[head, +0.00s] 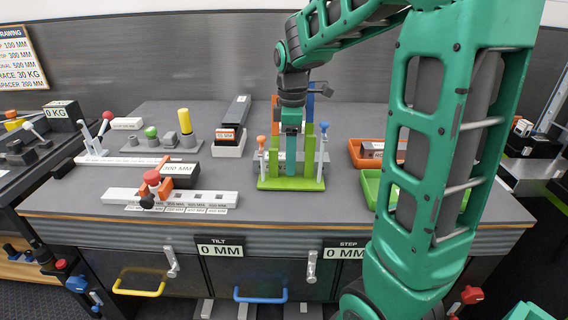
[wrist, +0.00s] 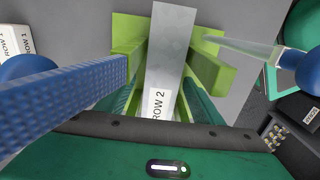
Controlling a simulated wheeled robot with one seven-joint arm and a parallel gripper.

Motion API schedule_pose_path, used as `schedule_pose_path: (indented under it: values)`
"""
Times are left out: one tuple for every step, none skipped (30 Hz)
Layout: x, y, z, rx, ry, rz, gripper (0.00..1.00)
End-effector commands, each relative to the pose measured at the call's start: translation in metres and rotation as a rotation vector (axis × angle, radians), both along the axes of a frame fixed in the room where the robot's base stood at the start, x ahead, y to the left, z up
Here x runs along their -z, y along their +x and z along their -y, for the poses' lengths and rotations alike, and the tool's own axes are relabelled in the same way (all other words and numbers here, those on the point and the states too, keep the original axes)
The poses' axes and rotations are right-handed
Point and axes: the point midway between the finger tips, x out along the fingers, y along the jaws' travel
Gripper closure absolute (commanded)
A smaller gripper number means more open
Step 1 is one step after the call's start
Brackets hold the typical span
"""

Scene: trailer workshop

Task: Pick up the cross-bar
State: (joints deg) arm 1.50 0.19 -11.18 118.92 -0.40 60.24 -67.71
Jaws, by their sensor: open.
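My gripper (head: 291,165) points down over a green stand (head: 290,184) with upright posts on the worktable. In the wrist view, my teal jaws (wrist: 165,100) are open, one on each side of a flat grey bar (wrist: 173,45). The bar lies between light-green posts, with a "ROW 2" label at its near end. I cannot tell whether the jaws touch it. No label names the cross-bar; this grey bar may be it. In the head view, my gripper and the posts mostly hide the bar.
Pins with an orange knob (head: 261,139) and a blue knob (head: 324,127) flank the stand. A blue textured bar (wrist: 75,90) is close at left in the wrist view. A white slotted rail (head: 205,196) lies left; an orange tray (head: 365,154) and green tray (head: 370,190) lie right.

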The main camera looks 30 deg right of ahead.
Motion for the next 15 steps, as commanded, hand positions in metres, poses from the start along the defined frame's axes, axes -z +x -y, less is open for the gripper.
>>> schedule_pose_path:
  values:
    - [0.0033,-0.0003,0.0001,0.0,0.001,-0.001,0.39]
    - [0.0044,-0.0002,0.0001,0.0,0.0,0.0,0.39]
    - [0.0053,-0.0001,0.0002,0.0,-0.001,0.001,0.39]
    - [0.0056,-0.0001,0.0001,0.0,0.0,0.001,0.39]
    - [0.0056,0.0,0.0001,0.0,0.0,0.001,0.39]
    - [0.0055,0.0,0.0001,0.001,0.0,0.001,0.39]
    - [0.0054,0.0,0.0001,0.0,0.0,0.001,0.39]
    - [0.0054,0.0,0.0001,0.0,0.0,0.001,0.39]
    - [0.0053,0.0,0.0001,0.0,0.0,0.001,0.39]
    - [0.0053,0.0,0.0001,0.0,0.0,0.001,0.46]
    - [0.0053,0.0,0.0001,0.0,0.0,0.001,0.53]
    - [0.0052,0.0,0.0001,0.001,0.0,0.001,0.63]
    - [0.0052,0.0,0.0001,0.001,0.0,0.001,0.7]
    - [0.0052,0.0001,0.0001,0.0,0.0,0.001,0.77]
    - [0.0052,0.0001,0.0001,0.0,0.0,0.001,0.86]
